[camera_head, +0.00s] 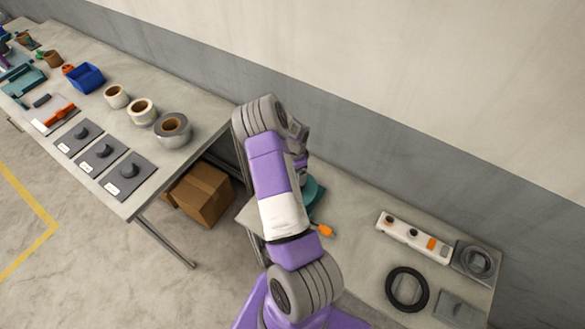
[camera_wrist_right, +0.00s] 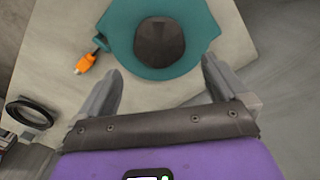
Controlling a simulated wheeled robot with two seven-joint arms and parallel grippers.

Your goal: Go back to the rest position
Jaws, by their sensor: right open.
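My right gripper (camera_wrist_right: 162,72) is open and empty in the right wrist view, its two fingers apart. Past the fingertips lies a round teal reel-like object (camera_wrist_right: 200,45) with a dark centre, on the lower table (camera_wrist_right: 75,25). An orange-tipped connector (camera_wrist_right: 86,63) sits beside it. In the head view my purple and grey right arm rises over the lower table and hides most of the teal object (camera_head: 314,190) and nearly all of the gripper. My left gripper is not in view.
The lower table also holds a white power strip (camera_head: 412,238), a black ring (camera_head: 407,288) and a grey coil (camera_head: 475,262). The long workbench (camera_head: 190,155) at left bears tape rolls (camera_head: 173,130), dark mats and a blue bin (camera_head: 86,77). A cardboard box (camera_head: 203,194) stands below.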

